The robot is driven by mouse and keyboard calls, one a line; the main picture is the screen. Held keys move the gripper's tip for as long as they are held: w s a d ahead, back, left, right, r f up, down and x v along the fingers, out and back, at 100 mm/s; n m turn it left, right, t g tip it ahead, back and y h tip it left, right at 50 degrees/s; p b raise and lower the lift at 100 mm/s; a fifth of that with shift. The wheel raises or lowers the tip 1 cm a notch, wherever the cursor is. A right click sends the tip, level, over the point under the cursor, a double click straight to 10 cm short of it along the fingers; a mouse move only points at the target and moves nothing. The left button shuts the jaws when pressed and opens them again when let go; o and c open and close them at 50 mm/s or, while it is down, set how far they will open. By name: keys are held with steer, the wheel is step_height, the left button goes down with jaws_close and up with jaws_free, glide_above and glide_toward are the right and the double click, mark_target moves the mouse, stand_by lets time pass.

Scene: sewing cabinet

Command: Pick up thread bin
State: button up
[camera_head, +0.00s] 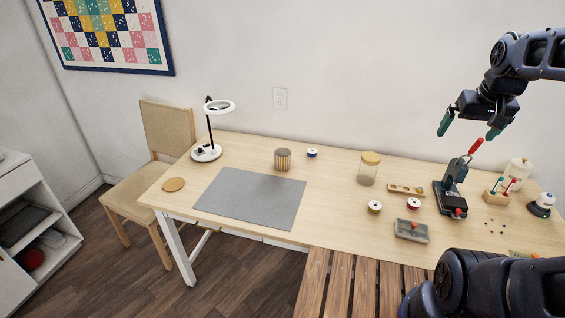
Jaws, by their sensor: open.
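No container in view is clearly marked as the thread bin. A small ribbed tan container (283,160) stands upright at the back middle of the table, behind the grey mat. A grey tray-like box (411,231) with small items in it sits near the front edge on the right; its contents are too small to make out. My gripper (468,128) is open and empty, with green fingertips pointing down, above the right side of the table.
A ring lamp (206,153) stands at left. The grey mat (250,198) is bare. A slatted wooden surface (340,285) is in front.

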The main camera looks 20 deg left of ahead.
steer(key=w+a+n+g, duration=0.1)
steer(key=w+a+n, duration=0.2)
steer(key=w+a, duration=0.75)
steer(key=w+a+n+g, duration=0.1)
steer(key=w+a+n, duration=0.1)
steer(key=w+a, duration=0.8)
steer(key=n+g, duration=0.2)
steer(key=n, duration=0.5)
glide_above(282, 155)
steer(key=s+d, duration=0.1)
steer(key=s, duration=0.3)
step_height(282, 155, down, 32)
steer(key=f, duration=1)
steer(key=shift+w+d+f, duration=0.1)
steer(key=shift+w+f, duration=0.2)
steer(key=c, duration=1)
steer(key=shift+c, duration=0.2)
steer(key=shift+r, duration=0.15)
